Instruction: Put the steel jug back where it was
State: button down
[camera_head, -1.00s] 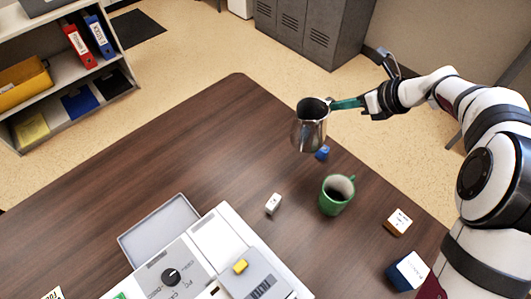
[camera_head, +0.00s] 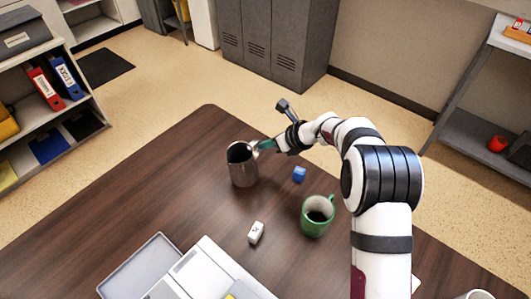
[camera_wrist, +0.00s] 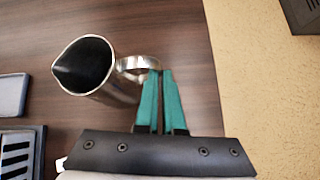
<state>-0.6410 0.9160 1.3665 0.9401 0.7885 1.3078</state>
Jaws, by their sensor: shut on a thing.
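The steel jug (camera_head: 243,167) is upright over the far part of the brown table, left of a small blue cube (camera_head: 299,174). Its base looks at or very close to the table top; I cannot tell if it touches. My gripper (camera_head: 264,146) comes from the right with its teal fingers shut on the jug's handle. In the wrist view the jug (camera_wrist: 120,92) shows its dark open mouth, and the gripper's fingertips (camera_wrist: 160,74) are closed on the shiny handle loop.
A green mug (camera_head: 316,216) with dark contents stands near the blue cube. A grey tray (camera_head: 140,266) and a white device (camera_head: 205,272) are at the near left. The table left of the jug is clear.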

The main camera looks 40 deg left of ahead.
jog(key=f, duration=0.4)
jog(key=shift+a+f, duration=0.1)
jog(key=shift+a, duration=0.1)
jog(key=c, duration=1)
grip_release()
jog(key=shift+c, duration=0.2)
jog(key=s+d+r+n+h, duration=0.1)
jog(key=s+d+r+n, duration=0.2)
jog(key=d+r, duration=0.6)
jog(key=s+d+r+n, duration=0.2)
jog(key=d+r, duration=0.5)
jog(key=d, duration=0.4)
jog(key=s+d+n+h, duration=0.6)
jog(key=s+d+n, duration=0.3)
jog(key=s+d, duration=1.2)
jog(key=shift+d, duration=0.55)
